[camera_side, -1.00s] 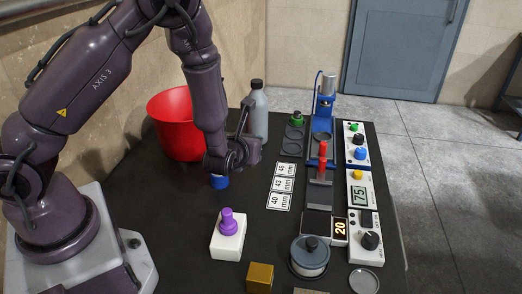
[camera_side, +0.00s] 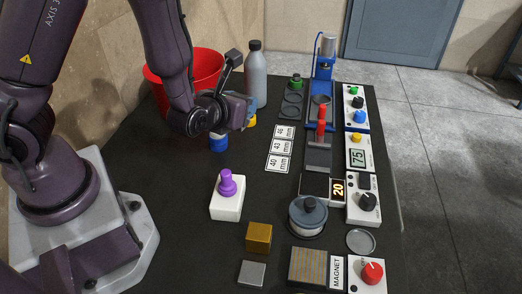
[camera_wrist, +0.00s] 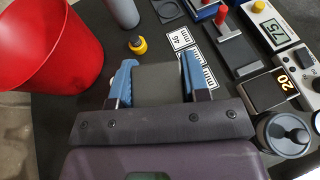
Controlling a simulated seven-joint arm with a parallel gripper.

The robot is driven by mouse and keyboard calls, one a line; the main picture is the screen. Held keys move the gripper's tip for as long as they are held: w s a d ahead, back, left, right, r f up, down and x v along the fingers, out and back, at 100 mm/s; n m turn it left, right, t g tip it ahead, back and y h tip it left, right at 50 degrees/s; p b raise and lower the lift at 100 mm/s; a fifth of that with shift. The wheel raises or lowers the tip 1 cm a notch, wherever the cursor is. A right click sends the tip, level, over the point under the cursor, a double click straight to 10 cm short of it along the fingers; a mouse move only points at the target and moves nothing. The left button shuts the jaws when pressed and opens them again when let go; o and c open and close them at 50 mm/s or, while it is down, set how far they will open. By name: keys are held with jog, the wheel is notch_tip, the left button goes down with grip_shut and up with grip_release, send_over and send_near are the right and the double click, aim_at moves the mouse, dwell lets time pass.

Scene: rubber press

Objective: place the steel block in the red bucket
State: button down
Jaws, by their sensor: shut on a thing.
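My gripper (camera_wrist: 157,85) is shut on a plain dark grey block (camera_wrist: 160,87), which I take to be the steel block. Its blue fingers press on two sides of the block. In the side view my gripper (camera_side: 240,110) is above the mat, in front and to the right of the red bucket. The block is mostly hidden there. The red bucket (camera_side: 207,66) stands behind my arm, which covers part of it. In the wrist view the bucket (camera_wrist: 45,45) is at the upper left, apart from the gripper, with its open rim showing.
A grey bottle (camera_side: 255,78) stands right of the bucket. A purple-knobbed white block (camera_side: 227,195), brass block (camera_side: 259,237) and pale grey flat block (camera_side: 251,273) lie nearer. A press (camera_side: 322,85) is right.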

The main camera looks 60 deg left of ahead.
jog(key=w+d+r+m+t+h, duration=0.1)
jog(key=w+d+r, duration=0.1)
jog(key=r, duration=0.8)
jog(key=w+d+r+m+h, duration=0.1)
jog(key=w+r, duration=0.2)
jog(key=r, duration=0.7)
jog(key=s+a+f+n+g+y, duration=0.5)
jog(key=s+n+g+y, duration=0.2)
jog(key=n+g+y, duration=0.3)
jog(key=s+d+f+n+g+h, duration=0.1)
jog(key=s+f+n+g+h, duration=0.1)
jog(key=s+n+g, duration=0.4)
jog(key=s+d+f+n+g+h, duration=0.2)
jog(key=s+n+g+h, duration=0.15)
jog(key=n+g, duration=0.4)
jog(key=s+d+n+g+h, duration=0.3)
jog(key=s+d+n+h, duration=0.5)
jog(key=s+n+h, duration=0.15)
jog(key=s+d+r+n+t+h, duration=0.35)
jog(key=d+r+n+h, duration=0.5)
jog(key=d, duration=0.35)
jog(key=shift+t, duration=0.3)
jog(key=f, duration=3.3)
jog(key=shift+w+a+f, duration=0.2)
jog(key=shift+a, duration=0.1)
